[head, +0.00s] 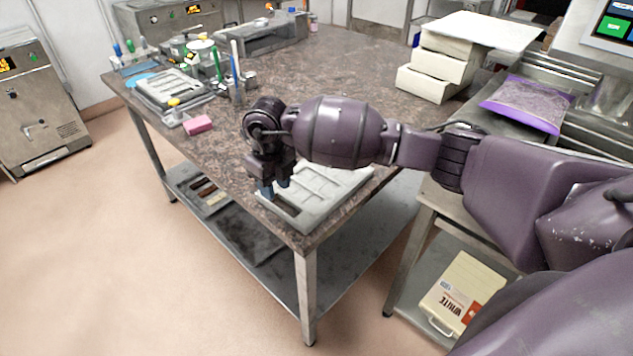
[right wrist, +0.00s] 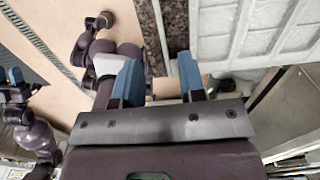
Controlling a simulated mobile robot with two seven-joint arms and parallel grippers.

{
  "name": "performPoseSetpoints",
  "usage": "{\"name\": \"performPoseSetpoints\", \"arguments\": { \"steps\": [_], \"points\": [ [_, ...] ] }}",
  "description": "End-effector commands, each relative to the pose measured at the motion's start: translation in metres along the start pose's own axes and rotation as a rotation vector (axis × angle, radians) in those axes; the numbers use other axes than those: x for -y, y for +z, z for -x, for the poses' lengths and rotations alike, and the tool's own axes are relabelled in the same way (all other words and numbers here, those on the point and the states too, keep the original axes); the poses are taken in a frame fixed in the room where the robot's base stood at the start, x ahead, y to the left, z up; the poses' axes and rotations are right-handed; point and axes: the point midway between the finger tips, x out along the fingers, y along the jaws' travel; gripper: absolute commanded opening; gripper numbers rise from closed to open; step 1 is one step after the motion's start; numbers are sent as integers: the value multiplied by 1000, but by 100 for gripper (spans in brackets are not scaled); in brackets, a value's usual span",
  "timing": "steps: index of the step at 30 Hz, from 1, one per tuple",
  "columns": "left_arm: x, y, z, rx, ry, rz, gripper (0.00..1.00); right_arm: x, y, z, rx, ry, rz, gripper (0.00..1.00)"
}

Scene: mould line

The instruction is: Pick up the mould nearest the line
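A pale grey-white mould (head: 322,197) with shallow compartments lies flat at the near corner of the speckled table. My arm hides part of it. The mould also fills the upper right of the right wrist view (right wrist: 262,32). My right gripper (head: 274,187) points down at the mould's left end, its two blue-tipped fingers apart. In the right wrist view my right gripper (right wrist: 160,80) is open, with no object visible between the fingers. Another mould (head: 172,88) lies at the table's far left. A blue-tipped part at the right wrist view's left edge looks like my left gripper (right wrist: 15,82); its opening is unclear.
A pink block (head: 198,124), brushes and small pots stand along the table's left side. White boxes (head: 440,68) are stacked at the back right, near a purple-edged bag (head: 525,105). The table's middle is clear. A lower shelf (head: 330,250) lies underneath.

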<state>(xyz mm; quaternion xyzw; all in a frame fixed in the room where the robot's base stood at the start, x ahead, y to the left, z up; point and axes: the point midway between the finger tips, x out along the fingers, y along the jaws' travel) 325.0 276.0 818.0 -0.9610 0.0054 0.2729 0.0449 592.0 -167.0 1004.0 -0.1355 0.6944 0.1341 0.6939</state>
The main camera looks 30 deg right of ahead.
Motion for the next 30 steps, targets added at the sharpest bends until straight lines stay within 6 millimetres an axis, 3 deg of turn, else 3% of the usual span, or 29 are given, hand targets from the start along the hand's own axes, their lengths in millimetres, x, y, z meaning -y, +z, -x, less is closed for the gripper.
{"name": "performPoseSetpoints", "arguments": {
  "steps": [3, 11, 21, 29, 30],
  "points": [
    [0, -1, 0, -1, 0, 0, 43, -1, 0, -18, -1, 2, 1, 37],
    [0, -5, 0, -5, 0, -1, 43, 0, -2, -33, 0, 2, 1, 37],
    [1, -11, 2, -11, 0, -3, 43, 2, -8, -75, 0, 3, 2, 37],
    [1, -11, 2, -10, 0, -3, 43, 2, -8, -78, 1, 2, 2, 37],
    [2, -11, 2, -10, 0, -3, 43, 2, -8, -78, 1, 2, 2, 31]
  ]
}}
